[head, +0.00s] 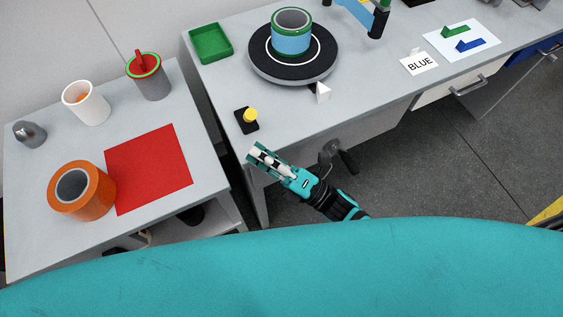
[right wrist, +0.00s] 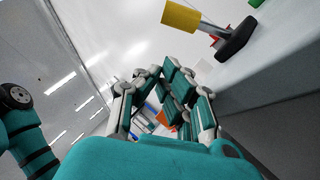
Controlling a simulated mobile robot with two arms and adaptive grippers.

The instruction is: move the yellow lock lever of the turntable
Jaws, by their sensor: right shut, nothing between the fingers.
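The yellow lock lever (head: 250,114) has a yellow knob on a black base, on the grey table in front of the turntable (head: 262,67). The turntable is a dark disc with a white ring, bearing a blue and green cylinder (head: 291,40). In the right wrist view the lever's yellow knob (right wrist: 180,15) shows at the top on a metal stem, tilted in the picture. My right gripper (head: 255,152) is shut and empty, just in front of the table's front edge, below the lever in the picture and apart from it. My left gripper is not in view.
A white pointer (head: 322,93) stands beside the turntable. A green tray (head: 210,44) is behind left, and a BLUE card (head: 419,62) is right. The left table holds a red mat (head: 149,168), orange roll (head: 81,190), white cup (head: 86,103) and grey cup (head: 152,85).

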